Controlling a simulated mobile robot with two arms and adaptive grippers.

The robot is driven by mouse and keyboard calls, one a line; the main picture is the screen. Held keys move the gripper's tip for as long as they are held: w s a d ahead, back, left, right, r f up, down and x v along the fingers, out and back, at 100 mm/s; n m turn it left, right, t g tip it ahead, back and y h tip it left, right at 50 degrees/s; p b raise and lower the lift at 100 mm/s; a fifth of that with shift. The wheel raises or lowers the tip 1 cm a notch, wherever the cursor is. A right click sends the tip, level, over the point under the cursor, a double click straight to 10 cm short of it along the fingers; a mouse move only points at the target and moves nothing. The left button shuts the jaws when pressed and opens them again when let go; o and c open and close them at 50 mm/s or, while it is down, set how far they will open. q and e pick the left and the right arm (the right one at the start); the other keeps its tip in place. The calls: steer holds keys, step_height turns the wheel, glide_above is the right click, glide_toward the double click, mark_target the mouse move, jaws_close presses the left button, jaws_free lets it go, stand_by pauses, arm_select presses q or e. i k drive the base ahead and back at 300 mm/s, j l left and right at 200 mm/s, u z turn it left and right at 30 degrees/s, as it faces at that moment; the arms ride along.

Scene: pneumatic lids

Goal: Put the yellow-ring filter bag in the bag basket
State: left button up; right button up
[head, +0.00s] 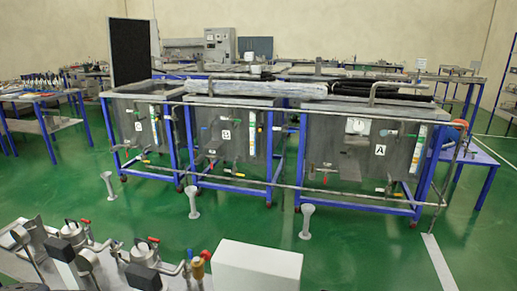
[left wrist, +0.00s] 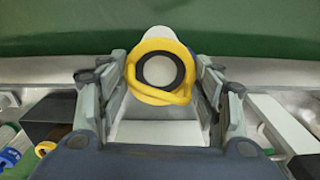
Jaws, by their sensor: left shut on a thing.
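My left gripper (left wrist: 160,72) is shut on the yellow-ring filter bag (left wrist: 158,46) in the left wrist view. The thick yellow ring has a dark round opening and sits between the two fingers. A pale rounded part shows above and behind the ring. The rest of the bag is hidden. I cannot make out the bag basket in either view. Neither of my grippers shows in the head view.
A metal bench with round steel housings (head: 145,253), red-handled valves and pipes is at the lower left. A white box (head: 258,266) is beside it. Blue-framed tanks marked A (head: 362,150), B and C stand beyond. Green floor (head: 345,255) lies between.

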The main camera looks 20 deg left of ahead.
mark_target(42, 246)
steer(key=j+u, duration=0.15)
steer(key=j, duration=0.6)
steer(key=j+u, duration=0.15)
steer(key=j, duration=0.6)
steer(key=i+j+u, duration=0.15)
steer(key=j, duration=0.6)
steer(key=i+j, duration=0.15)
steer(key=j, duration=0.25)
steer(key=i+j+u, duration=0.15)
steer(key=j, duration=0.25)
steer(key=i+j, duration=0.1)
steer(key=j, duration=0.3)
steer(key=i+j+u, duration=0.1)
steer(key=j, duration=0.3)
steer(key=i+j, duration=0.2)
steer(key=j, duration=0.15)
steer(key=j+u, duration=0.05)
